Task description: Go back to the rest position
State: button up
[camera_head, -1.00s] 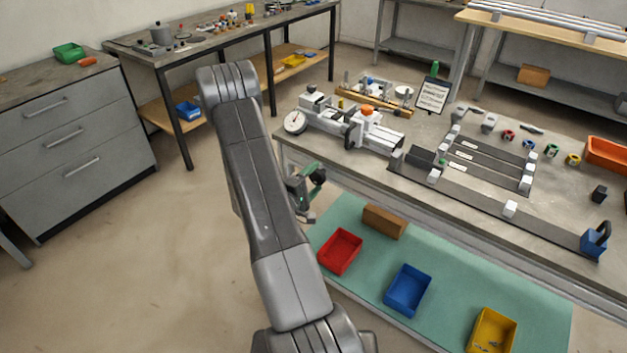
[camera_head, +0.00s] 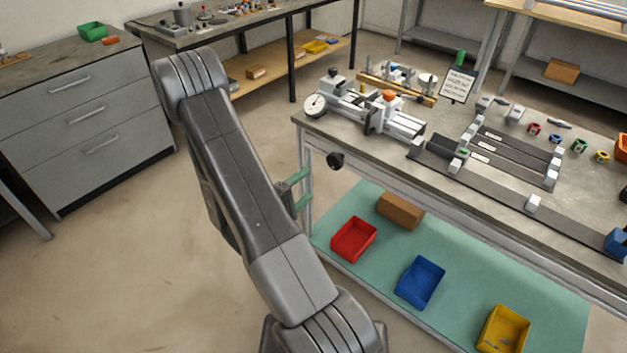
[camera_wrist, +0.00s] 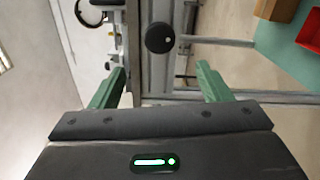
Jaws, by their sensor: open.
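My gripper (camera_head: 303,190) is beside the near left end of the workbench (camera_head: 440,195), partly hidden behind my own arm in the head view. In the wrist view its two green fingers (camera_wrist: 160,88) stand wide apart with nothing between them. A round black knob (camera_wrist: 160,38) on the bench front shows ahead of the fingers, apart from them. The same knob shows in the head view (camera_head: 335,160), just right of the gripper.
On the lower green shelf (camera_head: 345,215) are a red bin (camera_head: 354,239), a blue bin (camera_head: 420,282), a yellow bin (camera_head: 503,328) and a brown block (camera_head: 400,210). A frame jig (camera_head: 500,150) lies on the benchtop. The floor (camera_head: 110,270) to the left is clear.

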aim_at(332, 163)
jog(key=shift+s+a, duration=0.4)
jog(key=shift+s, duration=0.15)
jog(key=shift+w, duration=0.1)
jog(key=p+x, duration=0.1)
jog(key=x, duration=1.3)
jog(key=shift+p, duration=0.3)
jog(key=shift+s+a, duration=0.1)
jog(key=shift+s, duration=0.1)
